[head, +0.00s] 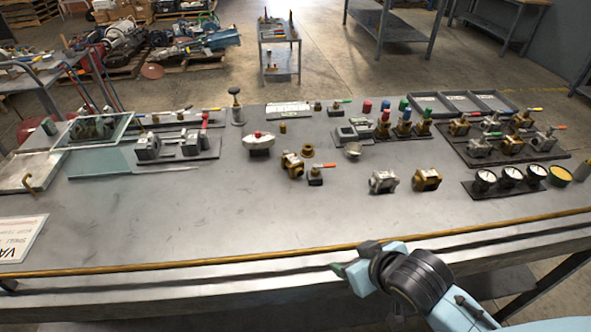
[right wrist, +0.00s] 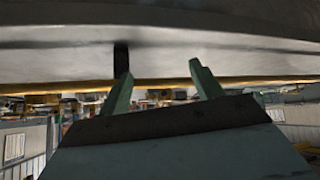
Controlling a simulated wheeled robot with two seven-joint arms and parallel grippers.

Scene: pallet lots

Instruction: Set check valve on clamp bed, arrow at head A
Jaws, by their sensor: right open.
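A dark plate with grey clamp blocks (head: 180,146), which looks like the clamp bed, sits left of centre on the table. No valve shows between its blocks. A silver valve body (head: 383,181) and a brass valve body (head: 427,180) stand right of centre near the front. Another brass valve body (head: 292,165) stands at the middle. I cannot tell which is the check valve; arrows and head letters are too small to read. My right gripper (head: 342,271) is at the table's front edge, apart from all parts. In the right wrist view its green fingers (right wrist: 163,82) are open and empty.
A rack of valves (head: 555,155) and several gauges (head: 510,178) stand at right. A red-topped white part (head: 258,144) and a red-handled valve (head: 315,175) stand mid-table. A glass-like panel (head: 105,160) is at left. The front middle of the table is clear.

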